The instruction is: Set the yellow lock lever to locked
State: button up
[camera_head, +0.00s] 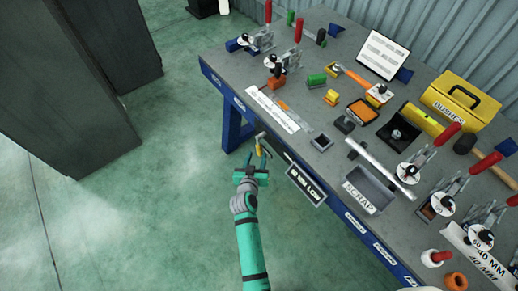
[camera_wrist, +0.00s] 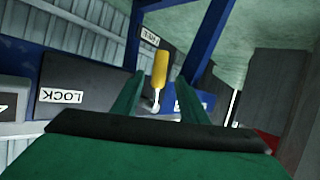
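The yellow lock lever (camera_wrist: 160,69) has a yellow grip on a thin metal rod. In the wrist view it shows between my two fingers, its grip pointing up in the picture. In the head view the lever (camera_head: 259,148) is small at the table's front edge, just by my fingertips. My gripper (camera_head: 256,158) is open, with one finger on each side of the lever. The wrist view also shows my gripper (camera_wrist: 156,85) with a gap between each finger and the lever. I cannot tell how deep the lever sits between them. A LOCK plate (camera_wrist: 62,97) appears upside down at left.
The grey workbench (camera_head: 292,150) carries clamps with red handles, a grey scrap bin (camera_head: 370,188), a yellow bushes box (camera_head: 461,99) and tools. A blue bench leg (camera_head: 231,125) stands close to my gripper. Green floor (camera_head: 150,210) to the left is clear.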

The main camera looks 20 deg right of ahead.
aim_at(258, 151)
jog(key=x, duration=0.6)
jog(key=shift+w+d+f, duration=0.1)
jog(key=shift+w+f, duration=0.05)
jog(key=shift+w, duration=0.05)
grip_shut()
